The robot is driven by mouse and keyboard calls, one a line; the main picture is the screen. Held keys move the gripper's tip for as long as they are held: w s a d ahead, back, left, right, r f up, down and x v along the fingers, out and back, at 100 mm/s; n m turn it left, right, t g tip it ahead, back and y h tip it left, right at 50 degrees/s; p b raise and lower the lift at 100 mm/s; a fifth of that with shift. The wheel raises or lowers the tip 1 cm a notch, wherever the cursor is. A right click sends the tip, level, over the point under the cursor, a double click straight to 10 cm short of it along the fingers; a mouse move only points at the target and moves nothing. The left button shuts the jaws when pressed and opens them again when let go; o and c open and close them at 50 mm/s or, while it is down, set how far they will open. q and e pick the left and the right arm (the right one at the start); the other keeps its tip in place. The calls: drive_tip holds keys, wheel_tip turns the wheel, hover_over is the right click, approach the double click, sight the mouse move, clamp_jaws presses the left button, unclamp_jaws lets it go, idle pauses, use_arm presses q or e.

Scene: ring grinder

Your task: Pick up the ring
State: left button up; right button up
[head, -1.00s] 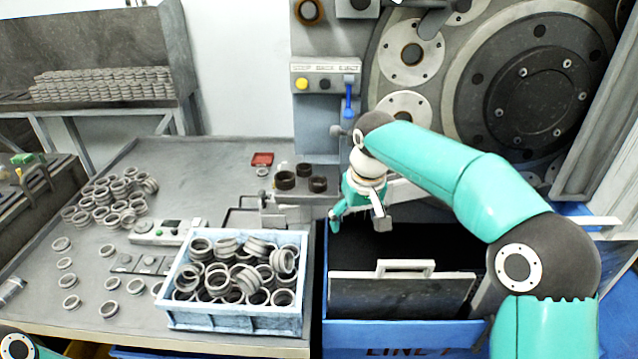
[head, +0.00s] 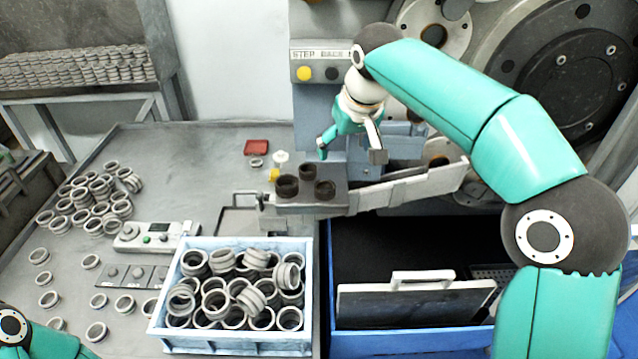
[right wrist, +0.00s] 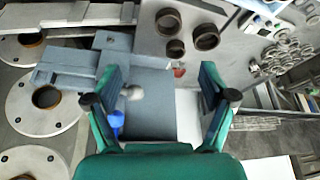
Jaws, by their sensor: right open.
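Three dark rings stand on a small metal ledge: a left one (head: 288,186), a back one (head: 306,171) and a right one (head: 325,189). They also show at the top of the right wrist view (right wrist: 205,37). Many grey rings (head: 240,290) fill a blue crate (head: 235,346), and more lie loose on the table (head: 90,262). My right gripper (head: 350,153) is open and empty, above and to the right of the dark rings in the head view. In the right wrist view, nothing is between its fingers (right wrist: 161,99). My left gripper is out of view.
A grinder with large discs (head: 560,60) stands at the right. A blue bin (head: 420,341) with a handled grey plate (head: 415,302) is below my right arm.

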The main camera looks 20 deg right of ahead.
approach(325, 184)
drive_tip(key=f, duration=0.2)
drive_tip(key=shift+s+f+p, duration=0.3)
drive_tip(key=shift+s+p, duration=0.05)
drive_tip(key=shift+s, duration=0.05)
drive_tip(key=x, duration=0.1)
drive_tip(key=p+x, duration=0.1)
drive_tip(key=x, duration=0.2)
drive_tip(key=shift+w+a+f+p, duration=0.2)
drive_tip(key=shift+a+f+p, duration=0.05)
drive_tip(key=shift+a+p, duration=0.15)
drive_tip(key=shift+w+f, duration=0.15)
drive_tip(key=shift+f, duration=0.2)
drive_tip(key=shift+c, duration=0.2)
drive_tip(key=shift+r, duration=0.1)
drive_tip(key=c, duration=1.3)
drive_tip(key=shift+r, duration=0.1)
